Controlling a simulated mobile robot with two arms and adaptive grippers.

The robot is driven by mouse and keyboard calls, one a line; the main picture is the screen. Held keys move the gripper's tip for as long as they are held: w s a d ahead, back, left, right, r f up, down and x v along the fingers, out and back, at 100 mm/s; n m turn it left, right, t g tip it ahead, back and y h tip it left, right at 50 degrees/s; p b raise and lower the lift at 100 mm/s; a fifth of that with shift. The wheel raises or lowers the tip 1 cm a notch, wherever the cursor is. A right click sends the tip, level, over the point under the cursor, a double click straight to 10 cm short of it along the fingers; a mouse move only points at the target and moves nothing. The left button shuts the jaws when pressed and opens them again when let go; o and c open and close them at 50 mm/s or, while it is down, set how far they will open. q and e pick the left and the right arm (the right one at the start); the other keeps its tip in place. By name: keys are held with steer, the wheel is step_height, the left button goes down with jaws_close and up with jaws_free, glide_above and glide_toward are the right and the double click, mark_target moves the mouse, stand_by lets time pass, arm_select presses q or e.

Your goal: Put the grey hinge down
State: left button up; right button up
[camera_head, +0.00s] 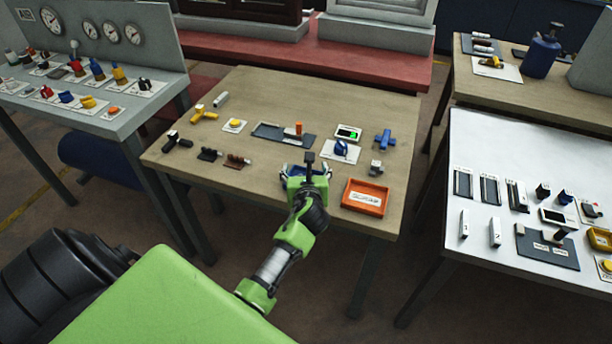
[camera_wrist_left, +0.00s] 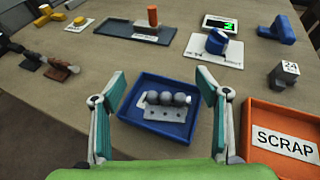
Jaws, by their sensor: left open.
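The grey hinge (camera_wrist_left: 165,108), with a knuckled barrel and a flat leaf with holes, lies in the blue tray (camera_wrist_left: 178,136) in the left wrist view. My left gripper (camera_wrist_left: 161,88) is open, with one teal-padded finger on each side of the tray and a gap between each finger and the hinge. In the head view my left gripper (camera_head: 305,172) is over the blue tray at the table's front edge, and my arm mostly hides the tray and the hinge. My right gripper is in neither view.
An orange tray (camera_head: 364,197) marked SCRAP stands just right of the blue tray. A small grey block (camera_wrist_left: 283,75) marked 24 is behind it. A blue part (camera_wrist_left: 216,42) on a white card and a dark board (camera_wrist_left: 134,32) with an orange cylinder (camera_wrist_left: 153,17) stand farther back.

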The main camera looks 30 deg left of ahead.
arm_select(q)
steer(key=v, duration=1.2)
steer(key=shift+f, duration=0.2)
